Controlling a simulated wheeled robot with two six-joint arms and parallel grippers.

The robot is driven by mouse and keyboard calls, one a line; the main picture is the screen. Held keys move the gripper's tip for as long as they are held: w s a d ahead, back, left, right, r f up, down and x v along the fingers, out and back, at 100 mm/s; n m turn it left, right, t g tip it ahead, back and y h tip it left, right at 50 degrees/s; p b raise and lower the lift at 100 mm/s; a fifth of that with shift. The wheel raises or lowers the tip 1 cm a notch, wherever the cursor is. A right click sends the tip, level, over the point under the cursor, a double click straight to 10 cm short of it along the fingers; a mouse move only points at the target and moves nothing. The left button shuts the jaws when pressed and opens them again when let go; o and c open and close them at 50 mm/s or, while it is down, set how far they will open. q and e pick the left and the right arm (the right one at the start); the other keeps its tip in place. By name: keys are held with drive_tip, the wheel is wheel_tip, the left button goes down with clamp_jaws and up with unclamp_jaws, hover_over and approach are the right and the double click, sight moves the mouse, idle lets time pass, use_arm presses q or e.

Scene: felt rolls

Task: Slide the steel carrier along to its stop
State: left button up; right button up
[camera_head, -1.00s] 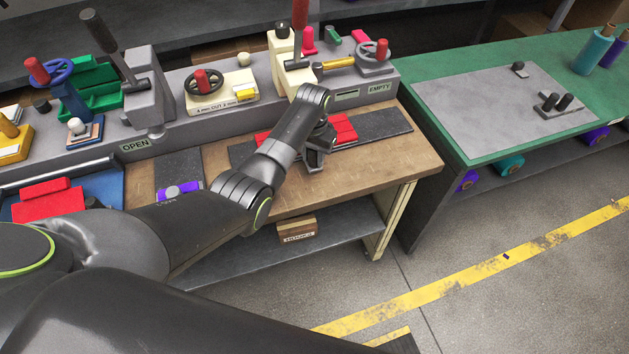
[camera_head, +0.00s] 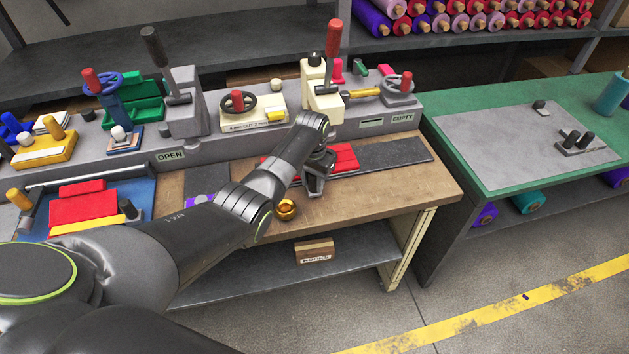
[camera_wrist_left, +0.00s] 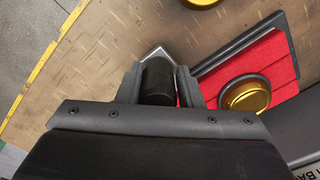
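My left gripper (camera_head: 318,188) is low over the front of the grey strip on the wooden bench top. In the left wrist view its two fingers (camera_wrist_left: 160,88) stand on both sides of a black cylindrical grip (camera_wrist_left: 159,82) and seem to touch it. A pale steel corner (camera_wrist_left: 156,52) shows just beyond this grip; I take it for part of the steel carrier, mostly hidden by the gripper. A red piece (camera_head: 341,160) lies beside the gripper on the strip. It shows in the wrist view (camera_wrist_left: 275,66) next to a brass knob. My right gripper is not in view.
The bare grey strip (camera_head: 395,155) runs right of the red piece. A brass knob (camera_head: 287,208) stands near the bench's front edge. Levers and handwheels line the grey ledge (camera_head: 350,130) behind. A green table (camera_head: 470,180) stands to the right, across a gap.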

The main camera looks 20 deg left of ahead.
use_arm(q)
drive_tip(key=o, duration=0.4)
drive_tip(key=shift+a, duration=0.25)
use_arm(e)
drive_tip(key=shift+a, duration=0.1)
use_arm(q)
drive_tip(key=shift+d, duration=0.1)
drive_tip(key=shift+r, duration=0.15)
drive_tip(key=shift+d+r, duration=0.1)
drive_tip(key=shift+r, duration=0.3)
drive_tip(key=shift+s+r+p, duration=0.1)
drive_tip(key=shift+r+p, duration=0.7)
drive_tip(key=shift+r, duration=7.35)
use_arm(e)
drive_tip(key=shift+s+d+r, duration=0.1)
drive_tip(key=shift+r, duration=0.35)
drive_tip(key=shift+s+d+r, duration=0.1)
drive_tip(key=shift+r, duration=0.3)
